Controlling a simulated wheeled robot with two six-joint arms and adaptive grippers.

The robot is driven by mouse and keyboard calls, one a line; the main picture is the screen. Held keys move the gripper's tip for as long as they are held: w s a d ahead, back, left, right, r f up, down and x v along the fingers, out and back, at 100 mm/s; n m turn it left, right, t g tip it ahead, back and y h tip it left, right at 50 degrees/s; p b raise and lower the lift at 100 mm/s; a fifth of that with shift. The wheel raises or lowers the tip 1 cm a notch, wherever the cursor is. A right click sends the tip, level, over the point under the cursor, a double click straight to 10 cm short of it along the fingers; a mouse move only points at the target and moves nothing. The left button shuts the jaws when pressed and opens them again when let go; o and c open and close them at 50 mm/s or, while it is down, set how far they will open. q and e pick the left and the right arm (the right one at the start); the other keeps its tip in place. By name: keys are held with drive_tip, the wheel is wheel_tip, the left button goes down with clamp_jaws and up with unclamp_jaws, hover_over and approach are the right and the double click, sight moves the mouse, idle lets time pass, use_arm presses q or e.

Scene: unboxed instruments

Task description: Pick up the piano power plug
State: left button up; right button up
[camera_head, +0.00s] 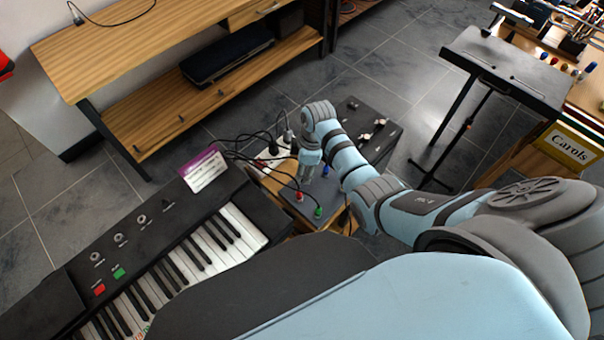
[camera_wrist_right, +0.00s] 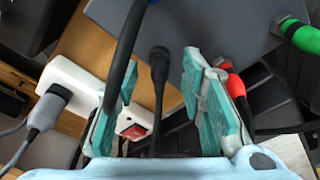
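My right gripper (camera_head: 309,170) points down over the small table beside the keyboard's right end. In the right wrist view its two teal fingers (camera_wrist_right: 165,100) are apart. A black plug-like end with a cable (camera_wrist_right: 158,70) shows in the gap between them, and neither finger visibly touches it. A thick black cable (camera_wrist_right: 128,50) passes by the left finger. A white power strip (camera_wrist_right: 70,85) with a red switch lies left of and behind that finger, with a grey plug (camera_wrist_right: 50,105) in it. I cannot tell which plug is the piano's. My left gripper is out of view.
The keyboard piano (camera_head: 170,250) stands at lower left with a purple-and-white card (camera_head: 203,170). A grey box (camera_head: 310,200) with red, green and blue connectors sits under my gripper. Several loose cables (camera_head: 255,145) run nearby. A black music stand (camera_head: 500,75) is at right.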

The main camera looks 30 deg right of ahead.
drive_tip(key=shift+r, duration=0.1)
clamp_jaws()
